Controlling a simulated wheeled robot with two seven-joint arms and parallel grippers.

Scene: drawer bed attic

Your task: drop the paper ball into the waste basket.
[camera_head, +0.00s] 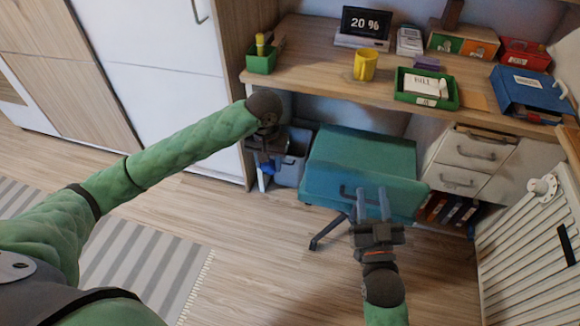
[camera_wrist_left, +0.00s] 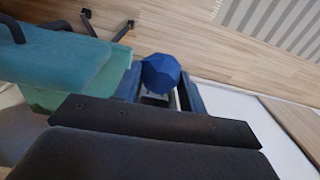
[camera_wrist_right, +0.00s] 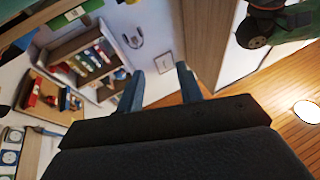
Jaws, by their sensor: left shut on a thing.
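The paper ball (camera_wrist_left: 160,73) is blue and faceted. It sits between the fingertips of my left gripper (camera_wrist_left: 160,88) in the left wrist view, and the gripper is shut on it. In the head view my left gripper (camera_head: 264,172) points down beside the grey-blue waste basket (camera_head: 290,168), overlapping its left side. The ball cannot be made out there, and I cannot tell whether it is over the basket opening. My right gripper (camera_head: 373,203) is open and empty in front of the teal chair; its spread fingers also show in the right wrist view (camera_wrist_right: 161,85).
The teal chair (camera_head: 358,165) stands right of the basket. The desk (camera_head: 310,40) above holds a yellow mug (camera_head: 365,64), a green tray (camera_head: 450,98) and a blue binder (camera_head: 530,95). White cabinet doors (camera_head: 165,80) stand at left. A striped rug (camera_head: 150,265) lies on open floor.

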